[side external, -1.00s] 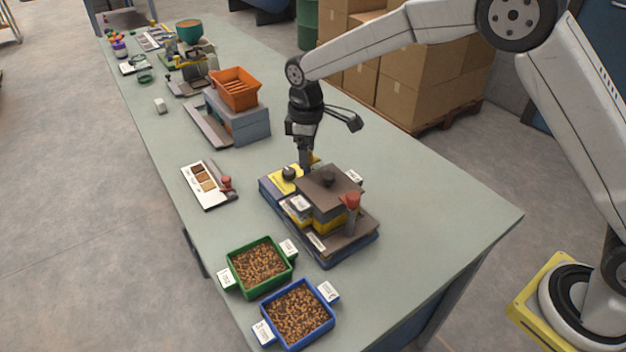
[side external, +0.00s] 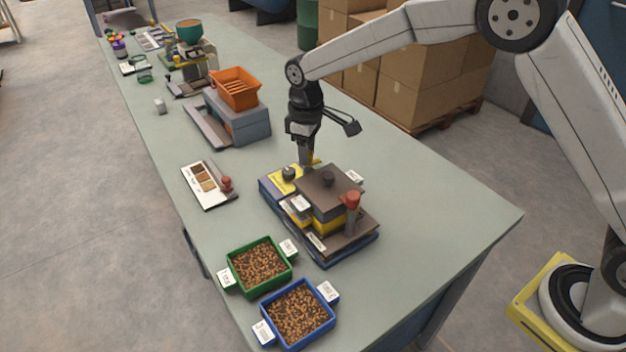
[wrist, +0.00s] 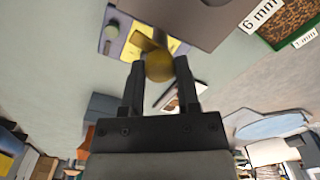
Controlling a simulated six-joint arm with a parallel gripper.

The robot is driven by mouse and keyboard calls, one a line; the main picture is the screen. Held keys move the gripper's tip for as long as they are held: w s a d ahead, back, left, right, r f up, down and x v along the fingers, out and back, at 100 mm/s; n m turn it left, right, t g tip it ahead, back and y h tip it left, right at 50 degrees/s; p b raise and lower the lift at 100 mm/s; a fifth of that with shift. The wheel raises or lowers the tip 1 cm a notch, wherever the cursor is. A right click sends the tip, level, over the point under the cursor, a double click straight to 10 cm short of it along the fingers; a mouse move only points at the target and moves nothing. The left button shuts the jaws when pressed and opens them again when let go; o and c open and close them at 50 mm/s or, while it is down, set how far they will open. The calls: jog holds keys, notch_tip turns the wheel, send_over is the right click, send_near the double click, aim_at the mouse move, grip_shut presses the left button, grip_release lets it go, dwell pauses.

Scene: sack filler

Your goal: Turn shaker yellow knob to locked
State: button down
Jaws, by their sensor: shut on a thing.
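The shaker (side external: 325,215) stands on the near part of the table, with a dark top, a yellow panel at its far left corner and a red-topped post. The yellow knob (wrist: 159,66) shows in the wrist view between the fingertips. My gripper (side external: 307,163) is over the shaker's far edge, pointing down, and its fingers (wrist: 159,72) are shut on the yellow knob. In the side view the gripper mostly hides the knob. The knob's exact angle and any lock marking cannot be read.
A green tray (side external: 231,272) and a blue tray (side external: 273,334) of brown pellets stand nearer. A sample card (side external: 203,187) lies left; an orange hopper (side external: 235,88) stands behind. The table's right side is clear.

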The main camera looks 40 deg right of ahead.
jog(key=m, duration=1.2)
jog(key=shift+m, duration=1.9)
jog(key=shift+r, duration=0.1)
jog(key=shift+c, duration=1.6)
grip_release()
